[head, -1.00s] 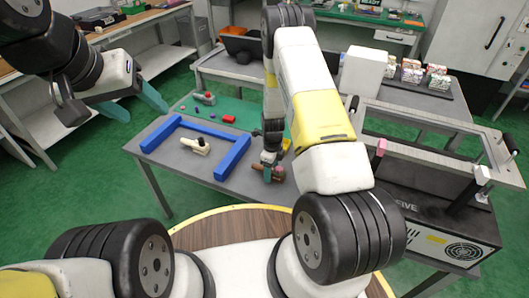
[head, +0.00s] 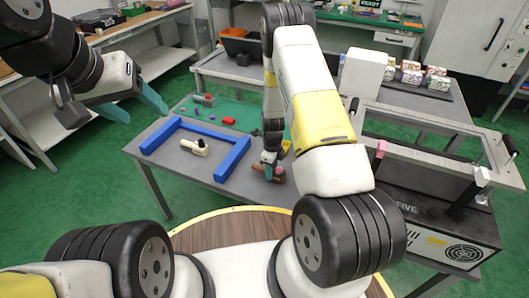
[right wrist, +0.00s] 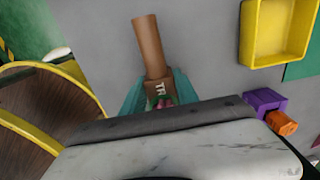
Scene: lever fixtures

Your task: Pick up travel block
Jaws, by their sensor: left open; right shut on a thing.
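The travel block is a brown piece marked with white letters "TR" (right wrist: 160,88), with a brown cylindrical handle (right wrist: 149,45) extending from it in the right wrist view. In the head view the brown piece (head: 279,172) is small and partly hidden behind my right gripper (head: 269,171), near the table's front edge. My right gripper's teal fingers (right wrist: 158,97) are on both sides of the lettered block, shut on it. I cannot tell whether the block is clear of the table. My left gripper (head: 136,106) is open and empty, above the floor left of the table.
A yellow tray (right wrist: 275,32) and a purple-and-orange piece (right wrist: 268,110) are close to my right gripper. A framed machine (head: 430,150) stands at the right.

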